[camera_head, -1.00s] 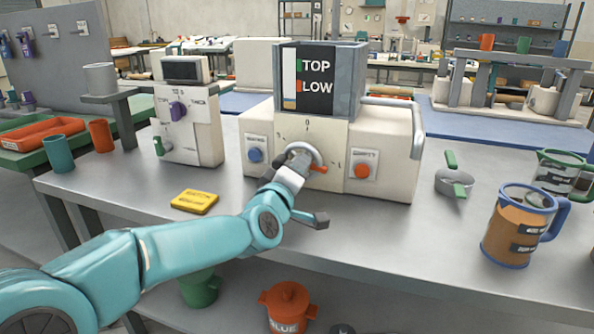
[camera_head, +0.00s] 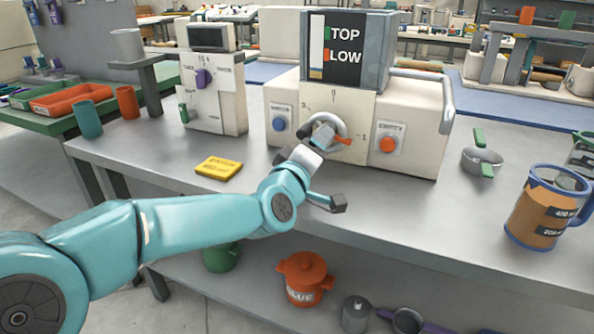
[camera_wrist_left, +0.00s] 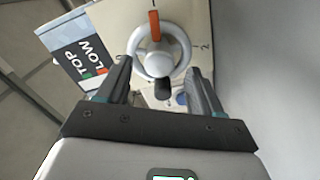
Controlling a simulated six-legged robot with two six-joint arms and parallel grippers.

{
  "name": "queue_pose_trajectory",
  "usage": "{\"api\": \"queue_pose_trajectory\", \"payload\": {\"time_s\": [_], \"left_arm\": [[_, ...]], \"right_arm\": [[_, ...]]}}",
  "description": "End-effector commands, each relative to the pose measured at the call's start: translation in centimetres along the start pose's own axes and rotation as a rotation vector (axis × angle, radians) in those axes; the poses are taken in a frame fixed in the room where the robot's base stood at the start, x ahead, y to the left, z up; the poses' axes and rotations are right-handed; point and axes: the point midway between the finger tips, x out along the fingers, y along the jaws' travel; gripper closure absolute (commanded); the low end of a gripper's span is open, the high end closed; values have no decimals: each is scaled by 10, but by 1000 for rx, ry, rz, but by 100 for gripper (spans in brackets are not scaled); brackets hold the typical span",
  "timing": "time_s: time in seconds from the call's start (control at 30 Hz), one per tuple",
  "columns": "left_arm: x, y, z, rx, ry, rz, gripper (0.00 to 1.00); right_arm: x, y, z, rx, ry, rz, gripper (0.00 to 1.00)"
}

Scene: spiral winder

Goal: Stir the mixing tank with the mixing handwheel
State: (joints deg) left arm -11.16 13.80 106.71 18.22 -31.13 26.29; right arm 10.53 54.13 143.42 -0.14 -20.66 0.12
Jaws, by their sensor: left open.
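The mixing handwheel (camera_head: 343,124) is a pale ring with an orange marker and a dark knob, on the front of the cream machine (camera_head: 413,115). A numbered dial surrounds it. The grey mixing tank (camera_head: 374,52) sits on top, with a TOP/LOW gauge panel. My left gripper (camera_head: 318,142) is at the handwheel and partly covers it. In the left wrist view, my open left gripper (camera_wrist_left: 160,72) has one finger on each side of the wheel's lower part (camera_wrist_left: 183,57), with the dark knob (camera_wrist_left: 162,89) between them. Contact cannot be told. My right gripper is not in view.
A blue button (camera_head: 279,124) and a red button (camera_head: 387,144) flank the wheel. A yellow block (camera_head: 218,167) lies on the table at left. A strainer-like pan (camera_head: 482,160) and an orange-filled jug (camera_head: 540,210) stand at right.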

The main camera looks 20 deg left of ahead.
Motion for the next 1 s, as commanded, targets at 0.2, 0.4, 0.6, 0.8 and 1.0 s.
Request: {"api": "queue_pose_trajectory", "payload": {"time_s": [0.2,0.4,0.6,0.8,1.0], "left_arm": [[-61,2,-1,-2,0,1,34],[-105,1,-1,-1,0,1,34],[-126,1,0,0,0,1,34],[-129,0,0,0,0,0,34],[-129,0,0,0,0,0,34]], "right_arm": [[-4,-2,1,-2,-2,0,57],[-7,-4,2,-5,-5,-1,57],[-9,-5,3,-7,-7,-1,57],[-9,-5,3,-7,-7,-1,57],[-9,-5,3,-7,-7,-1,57]]}}
